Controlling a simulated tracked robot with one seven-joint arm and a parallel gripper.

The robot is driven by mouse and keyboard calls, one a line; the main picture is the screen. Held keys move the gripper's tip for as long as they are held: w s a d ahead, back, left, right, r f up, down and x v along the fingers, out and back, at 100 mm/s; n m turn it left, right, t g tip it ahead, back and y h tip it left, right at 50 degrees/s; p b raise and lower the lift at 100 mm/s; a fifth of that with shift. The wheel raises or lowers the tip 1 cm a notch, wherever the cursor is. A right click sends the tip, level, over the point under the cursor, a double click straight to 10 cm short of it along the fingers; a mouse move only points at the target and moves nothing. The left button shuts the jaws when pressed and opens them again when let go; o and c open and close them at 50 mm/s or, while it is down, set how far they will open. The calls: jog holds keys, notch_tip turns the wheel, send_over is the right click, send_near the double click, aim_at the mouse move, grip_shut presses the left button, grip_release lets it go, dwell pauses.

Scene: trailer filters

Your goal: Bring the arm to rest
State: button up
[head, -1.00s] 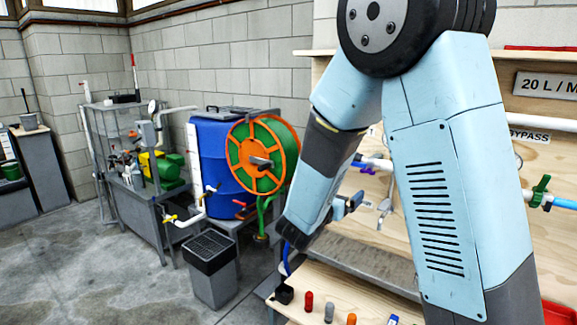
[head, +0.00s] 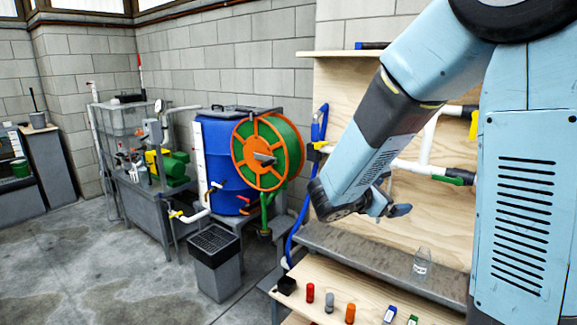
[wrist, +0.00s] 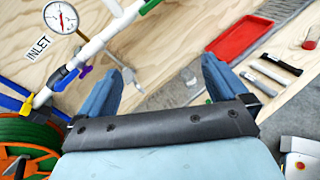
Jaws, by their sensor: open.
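My arm is light blue and dark grey and crosses the right half of the head view, in front of the wooden panel (head: 340,90). My gripper (head: 390,208) is small at the end of the arm, above the grey ledge (head: 345,248).
A clear jar (head: 422,262) stands on the ledge. Coloured pieces, including a red one (head: 310,292), line the front board. A blue barrel (head: 217,165) with an orange-green reel (head: 262,152) stands left. The wrist view shows a gauge (wrist: 62,17) and red tray (wrist: 237,50).

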jog(key=s+d+r+m+g+y, duration=0.1)
jog(key=s+d+m+g+y, duration=0.15)
jog(key=s+m, duration=0.35)
jog(key=s+d+m+g+y, duration=0.25)
jog(key=s+m, duration=0.25)
jog(key=s, duration=0.3)
jog(key=s+a+r+m+t+y, duration=0.2)
jog(key=s+a+r+m+y, duration=0.3)
jog(key=s+m, duration=0.4)
jog(key=a+y, duration=0.1)
jog(key=y, duration=0.1)
jog(key=shift+a+r+m+y, duration=0.3)
jog(key=shift+m+y, duration=0.1)
jog(key=shift+s, duration=0.1)
